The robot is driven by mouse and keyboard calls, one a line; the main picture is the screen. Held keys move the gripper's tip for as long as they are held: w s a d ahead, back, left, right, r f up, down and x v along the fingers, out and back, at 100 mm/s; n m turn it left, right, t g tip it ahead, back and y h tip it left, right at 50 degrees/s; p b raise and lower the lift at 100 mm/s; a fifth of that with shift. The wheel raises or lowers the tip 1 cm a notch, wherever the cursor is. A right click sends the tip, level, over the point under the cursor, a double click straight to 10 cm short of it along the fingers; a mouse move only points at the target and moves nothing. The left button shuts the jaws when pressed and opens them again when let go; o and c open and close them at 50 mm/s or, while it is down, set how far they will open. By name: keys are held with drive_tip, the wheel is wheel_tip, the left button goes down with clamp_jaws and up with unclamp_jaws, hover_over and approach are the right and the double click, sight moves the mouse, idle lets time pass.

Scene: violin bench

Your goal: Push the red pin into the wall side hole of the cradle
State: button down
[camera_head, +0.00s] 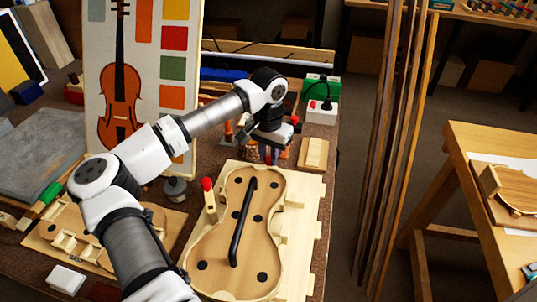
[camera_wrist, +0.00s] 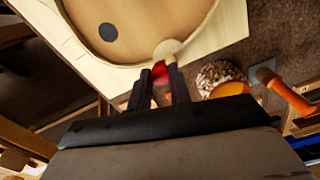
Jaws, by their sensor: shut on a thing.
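The cradle (camera_head: 278,262) is a pale board with a raised violin-shaped body, dark round spots and a black bar. Its rounded end also shows in the wrist view (camera_wrist: 150,20). My gripper (camera_head: 269,154) is at the cradle's far end, by the rim. In the wrist view my gripper (camera_wrist: 161,82) is shut on a red pin (camera_wrist: 160,70), whose pale wooden end (camera_wrist: 168,48) overlaps the cradle's edge in the picture. I cannot tell whether it touches or enters a hole. A second red-topped piece (camera_head: 207,184) stands upright at the cradle's left side.
An orange-handled tool (camera_wrist: 288,94) and a speckled round thing (camera_wrist: 219,73) lie close beside my gripper. A violin chart (camera_head: 172,90) stands behind my arm. A small wooden block (camera_head: 313,153) lies right of the cradle's far end. A grey weight (camera_head: 175,188) stands to the left.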

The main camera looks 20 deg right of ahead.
sight(269, 159)
drive_tip(key=shift+r, duration=0.1)
drive_tip(key=shift+r, duration=0.45)
drive_tip(key=shift+b, duration=0.4)
idle(1.9)
drive_tip(key=shift+f+b, duration=0.45)
drive_tip(key=shift+f, duration=0.15)
drive_tip(key=c, duration=1.2)
unclamp_jaws()
drive_tip(key=shift+r, duration=0.1)
wheel_tip(269, 159, up, 14)
drive_tip(key=b, duration=0.1)
